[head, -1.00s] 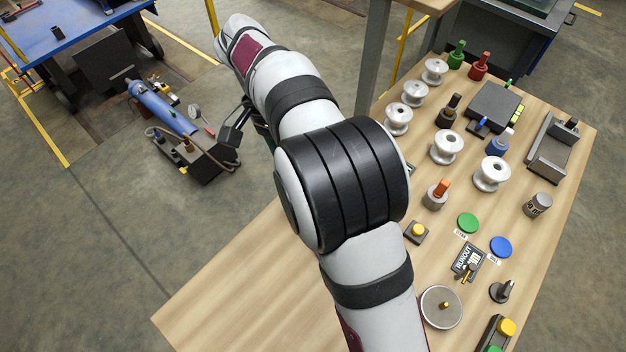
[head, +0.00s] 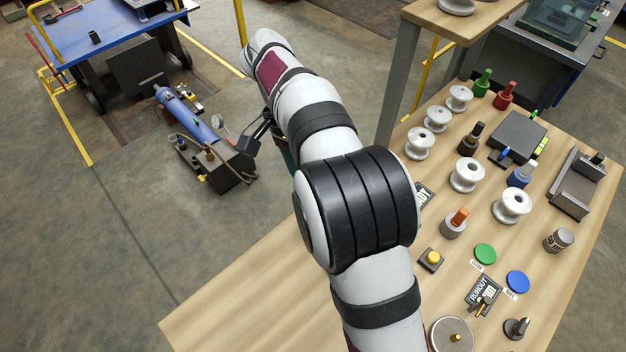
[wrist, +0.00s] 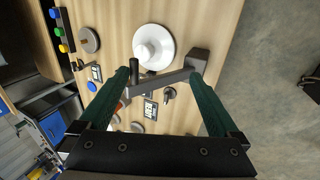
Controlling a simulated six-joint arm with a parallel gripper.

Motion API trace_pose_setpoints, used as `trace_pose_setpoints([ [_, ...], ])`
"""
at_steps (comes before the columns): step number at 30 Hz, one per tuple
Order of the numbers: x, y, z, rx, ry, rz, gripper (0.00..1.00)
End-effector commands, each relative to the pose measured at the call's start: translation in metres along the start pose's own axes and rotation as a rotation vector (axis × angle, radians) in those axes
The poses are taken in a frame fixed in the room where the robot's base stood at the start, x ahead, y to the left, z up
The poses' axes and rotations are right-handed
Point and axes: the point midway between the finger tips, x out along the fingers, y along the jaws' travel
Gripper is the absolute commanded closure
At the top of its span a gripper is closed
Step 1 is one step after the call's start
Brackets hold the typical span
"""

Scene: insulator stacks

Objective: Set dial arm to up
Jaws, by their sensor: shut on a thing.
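The dial arm (wrist: 165,82) is a grey bar in the wrist view, with an upright dark knob near its left end and a grey block at its right end. It crosses between the two dark green fingers of my gripper (wrist: 160,78), which are shut on it and stand wide apart. The bar looks tilted, its right end higher in the picture. A white round piece (wrist: 153,45) sits just beyond the bar; I cannot tell whether they touch. In the head view my arm hides the dial arm and most of my gripper.
Several white insulators (head: 467,175) stand on the wooden table (head: 240,320), with coloured-top fixtures, a green disc (head: 485,254), a blue disc (head: 517,282), a yellow button (head: 431,260) and a runout sign (head: 484,292). A shelf post (head: 398,85) rises behind. The table's near left is clear.

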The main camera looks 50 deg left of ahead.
Motion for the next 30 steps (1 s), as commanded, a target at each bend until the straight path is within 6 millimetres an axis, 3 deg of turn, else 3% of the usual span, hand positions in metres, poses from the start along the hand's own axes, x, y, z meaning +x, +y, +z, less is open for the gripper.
trace_pose_setpoints([
  [12,0.004,-0.004,0.002,-0.012,-0.003,-0.001,1.00],
  [13,0.004,-0.004,0.002,-0.012,-0.003,-0.001,0.06],
  [19,0.003,-0.003,0.001,-0.008,-0.002,0.001,0.42],
  [23,0.002,-0.003,0.001,-0.008,-0.002,0.001,0.44],
  [25,-0.004,-0.003,0.001,-0.008,-0.001,0.000,0.51],
  [26,-0.009,-0.003,0.001,-0.007,-0.001,0.000,0.55],
  [30,-0.038,-0.003,0.000,-0.005,0.002,0.000,0.55],
])
